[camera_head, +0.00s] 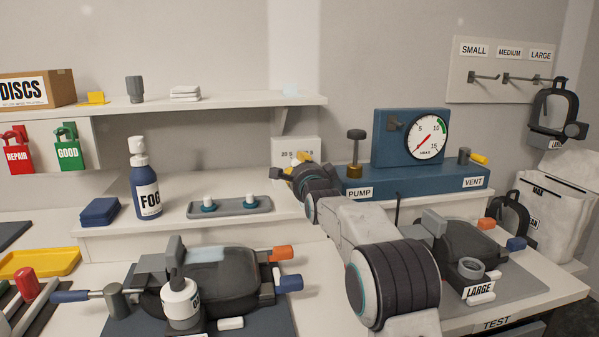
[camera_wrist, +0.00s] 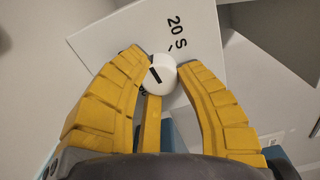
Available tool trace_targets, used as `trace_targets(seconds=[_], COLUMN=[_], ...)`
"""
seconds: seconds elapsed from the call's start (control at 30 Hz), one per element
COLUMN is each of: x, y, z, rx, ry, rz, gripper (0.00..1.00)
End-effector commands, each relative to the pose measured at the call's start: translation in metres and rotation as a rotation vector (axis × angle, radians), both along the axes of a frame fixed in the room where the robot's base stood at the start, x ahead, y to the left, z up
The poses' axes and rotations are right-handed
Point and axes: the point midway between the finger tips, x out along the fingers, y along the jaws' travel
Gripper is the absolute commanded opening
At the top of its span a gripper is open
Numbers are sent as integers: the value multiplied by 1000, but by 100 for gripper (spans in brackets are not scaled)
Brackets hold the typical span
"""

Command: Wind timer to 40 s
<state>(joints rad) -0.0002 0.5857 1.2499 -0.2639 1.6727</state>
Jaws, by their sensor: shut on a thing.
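The timer (camera_head: 290,146) is a white box standing at the back of the bench, left of the blue pump unit. Its white round knob (camera_wrist: 163,73) with a black pointer line shows in the wrist view. The "20 S" print and a tick are beside the knob on the timer face (camera_wrist: 195,70). Another dark mark by the left fingertip is mostly hidden. My gripper (camera_head: 301,158) reaches the timer front. In the wrist view the yellow fingers of my gripper (camera_wrist: 165,69) are closed on both sides of the knob. The pointer line lies on the knob's left side, away from the "20 S" print.
The blue pump unit (camera_head: 445,180) with a round gauge (camera_head: 427,137) stands right of my arm. A grey tray (camera_head: 230,213) with two small fittings and a FOG bottle (camera_head: 146,190) are to the left. A shelf (camera_head: 230,103) runs above.

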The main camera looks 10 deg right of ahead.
Motion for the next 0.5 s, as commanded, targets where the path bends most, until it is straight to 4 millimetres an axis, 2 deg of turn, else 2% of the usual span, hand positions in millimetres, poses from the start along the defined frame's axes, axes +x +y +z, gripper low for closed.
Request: trace_targets(seconds=[0.5], x=[0], y=[-1], z=[3], rx=[124], ry=[-7], rz=[-1], gripper=[0])
